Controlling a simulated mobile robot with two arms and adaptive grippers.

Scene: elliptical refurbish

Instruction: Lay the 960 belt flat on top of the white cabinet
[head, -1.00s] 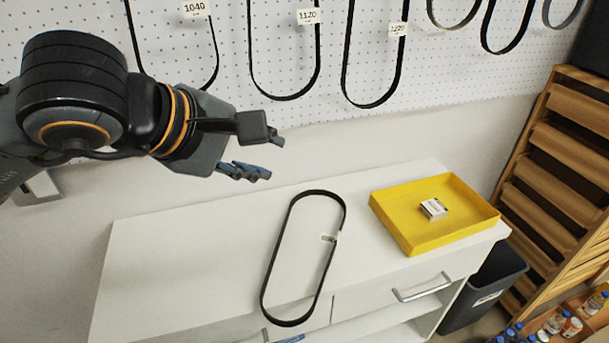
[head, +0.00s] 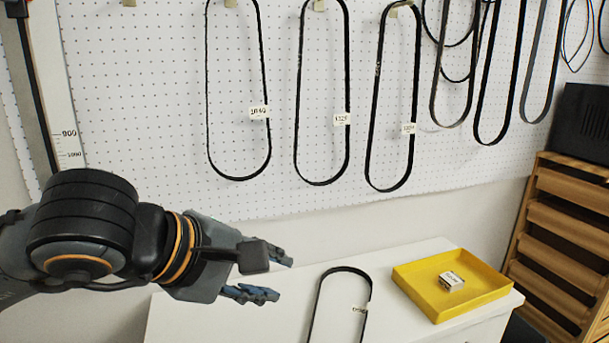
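A black belt loop (head: 315,310) lies on top of the white cabinet (head: 428,253), its lower part cut off by the frame's bottom edge. A small white tag on its right side is too small to read for certain. My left gripper (head: 284,276) is to the left of the belt and apart from it, its two blue-grey fingers spread with nothing between them. My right gripper is not in view.
A yellow tray (head: 408,290) with a small white box (head: 452,281) stands on the cabinet's right end. Several black belts hang on the white pegboard (head: 270,200) behind. A wooden rack (head: 560,240) stands at the right.

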